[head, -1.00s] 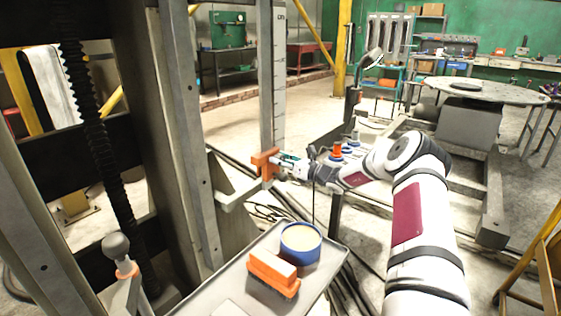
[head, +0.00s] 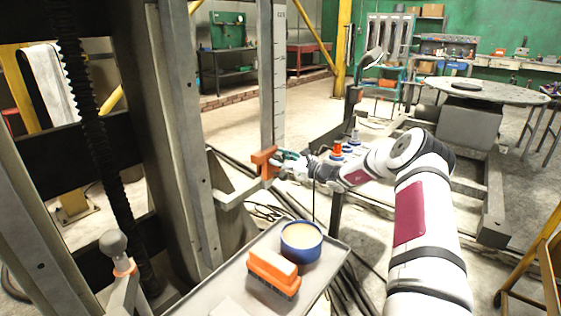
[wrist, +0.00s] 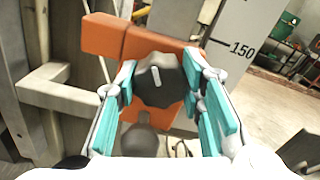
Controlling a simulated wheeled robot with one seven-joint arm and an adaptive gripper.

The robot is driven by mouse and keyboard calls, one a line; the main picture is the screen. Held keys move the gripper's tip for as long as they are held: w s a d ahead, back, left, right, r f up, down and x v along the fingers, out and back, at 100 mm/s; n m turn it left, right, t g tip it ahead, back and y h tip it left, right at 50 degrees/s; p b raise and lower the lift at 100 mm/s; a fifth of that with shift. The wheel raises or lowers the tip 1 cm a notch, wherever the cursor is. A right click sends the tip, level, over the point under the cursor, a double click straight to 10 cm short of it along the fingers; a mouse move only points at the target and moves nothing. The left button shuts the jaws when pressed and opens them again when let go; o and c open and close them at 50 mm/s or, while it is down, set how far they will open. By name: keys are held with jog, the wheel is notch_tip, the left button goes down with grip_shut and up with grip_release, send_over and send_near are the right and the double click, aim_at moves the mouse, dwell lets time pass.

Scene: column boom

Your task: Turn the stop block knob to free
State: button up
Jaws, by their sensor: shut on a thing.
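The stop block (head: 264,161) is orange and sits on the upright scale post; it also shows in the wrist view (wrist: 105,38). Its dark lobed knob (wrist: 158,80) has a pale line on its face, which stands nearly upright with a slight tilt in the wrist view. My gripper (wrist: 160,92) has its teal-padded fingers on both sides of the knob and is shut on it. In the head view my gripper (head: 283,160) is at the block's right side and hides the knob.
The scale post (wrist: 237,35) carries a 150 mark. A grey bracket arm (head: 232,195) juts out below and left of the block. A tray (head: 215,285) in front holds a blue-rimmed tub (head: 301,241) and an orange brush (head: 273,274). Buttons (head: 337,150) stand right of my gripper.

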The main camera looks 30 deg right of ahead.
jog(key=n+b, duration=0.3)
jog(key=n, duration=0.3)
jog(key=shift+f, duration=0.1)
jog(key=n+b, duration=0.4)
jog(key=n, duration=0.1)
jog(key=shift+a+b, duration=0.1)
jog(key=shift+b, duration=0.25)
jog(key=shift+n, duration=0.3)
jog(key=o, duration=1.2)
jog(key=v, duration=1.2)
